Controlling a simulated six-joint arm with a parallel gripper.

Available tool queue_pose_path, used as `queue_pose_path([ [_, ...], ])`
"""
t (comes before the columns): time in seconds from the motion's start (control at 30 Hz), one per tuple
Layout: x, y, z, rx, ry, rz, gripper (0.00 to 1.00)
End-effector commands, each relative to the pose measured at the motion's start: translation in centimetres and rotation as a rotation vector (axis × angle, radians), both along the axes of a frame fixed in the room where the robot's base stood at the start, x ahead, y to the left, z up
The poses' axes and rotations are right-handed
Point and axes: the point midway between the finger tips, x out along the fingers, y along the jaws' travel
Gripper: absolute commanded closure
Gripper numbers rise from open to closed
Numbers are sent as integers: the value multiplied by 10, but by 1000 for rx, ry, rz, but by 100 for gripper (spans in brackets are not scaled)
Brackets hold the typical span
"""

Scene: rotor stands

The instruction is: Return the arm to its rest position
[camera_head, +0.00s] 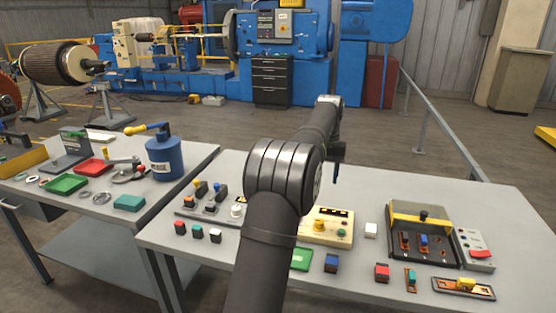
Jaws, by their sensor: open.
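My arm rises from the bottom middle, bends at a thick grey elbow joint and reaches away over the right-hand table (375,190). My gripper (336,174) hangs from the far end of the arm, pointing down above that table. It is open, small in the picture and partly hidden by the forearm. I see nothing held in it. The forearm and elbow hide part of the tabletop and part of the yellowish control box (327,227).
A yellow-framed box (422,232) stands at the table's right. Small coloured blocks, such as a red one (382,272), line the front edge. A switch panel (208,200) lies left of the arm. The left table (90,215) holds a blue canister (165,158) and trays.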

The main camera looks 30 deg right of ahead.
Motion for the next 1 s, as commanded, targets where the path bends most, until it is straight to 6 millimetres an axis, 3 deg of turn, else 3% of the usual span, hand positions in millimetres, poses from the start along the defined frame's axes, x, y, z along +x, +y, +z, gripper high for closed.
queue_pose_path([
  [0.23,0,0,-3,1,1,0,48],
  [0.37,0,0,-15,2,2,0,48],
  [1.0,0,0,-139,3,4,-1,48],
])
